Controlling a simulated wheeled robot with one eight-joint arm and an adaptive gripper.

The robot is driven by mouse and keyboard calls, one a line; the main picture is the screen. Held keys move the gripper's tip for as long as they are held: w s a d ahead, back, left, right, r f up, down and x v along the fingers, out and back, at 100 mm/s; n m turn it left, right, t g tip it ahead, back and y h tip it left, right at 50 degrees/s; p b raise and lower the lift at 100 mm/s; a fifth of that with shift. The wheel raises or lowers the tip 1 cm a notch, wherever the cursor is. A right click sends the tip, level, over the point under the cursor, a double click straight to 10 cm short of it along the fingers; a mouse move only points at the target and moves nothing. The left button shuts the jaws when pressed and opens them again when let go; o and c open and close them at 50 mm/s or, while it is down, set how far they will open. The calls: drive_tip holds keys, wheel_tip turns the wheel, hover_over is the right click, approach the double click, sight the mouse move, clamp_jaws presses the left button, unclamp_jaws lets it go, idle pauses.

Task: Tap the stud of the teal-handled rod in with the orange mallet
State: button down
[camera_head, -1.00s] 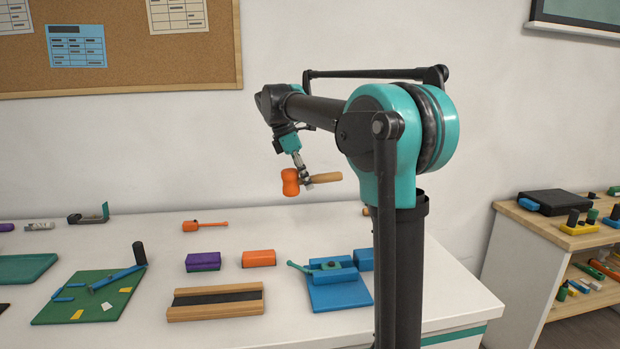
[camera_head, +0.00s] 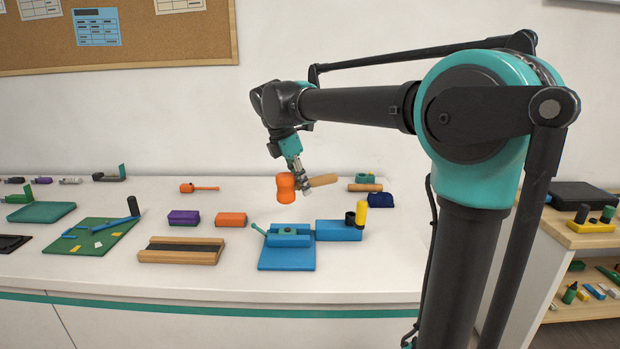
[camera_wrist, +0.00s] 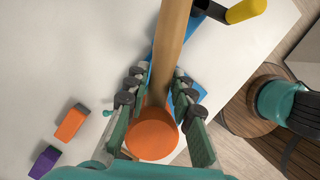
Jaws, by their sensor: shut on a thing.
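My gripper (camera_head: 303,180) is shut on the orange mallet (camera_head: 286,188) and holds it in the air above the table. Its wooden handle (camera_head: 322,181) points right in the head view; in the wrist view the handle (camera_wrist: 173,45) runs up between the fingers (camera_wrist: 158,82), with the orange head (camera_wrist: 152,136) below. The teal-handled rod (camera_head: 258,229) sticks out at the left of a blue block (camera_head: 289,240) on a blue base plate (camera_head: 286,262). The mallet is above this fixture, clear of it. In the wrist view the teal handle tip (camera_wrist: 107,113) peeks out left of the fingers. I cannot make out the stud.
A blue block (camera_head: 337,232) bearing a black post and a yellow cylinder (camera_head: 361,213) stands right of the fixture. Orange (camera_head: 231,219) and purple (camera_head: 184,217) blocks and a wooden-sided tray (camera_head: 180,257) lie left. The white table (camera_head: 350,285) is bare in front.

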drive_tip(key=shift+f, duration=0.15)
drive_tip(key=shift+f, duration=2.55)
drive_tip(key=shift+f, duration=0.75)
drive_tip(key=shift+r, duration=0.65)
drive_tip(key=shift+f, duration=0.1)
wheel_tip(320, 180, down, 3)
drive_tip(key=shift+f, duration=0.15)
drive_tip(key=shift+r, duration=1)
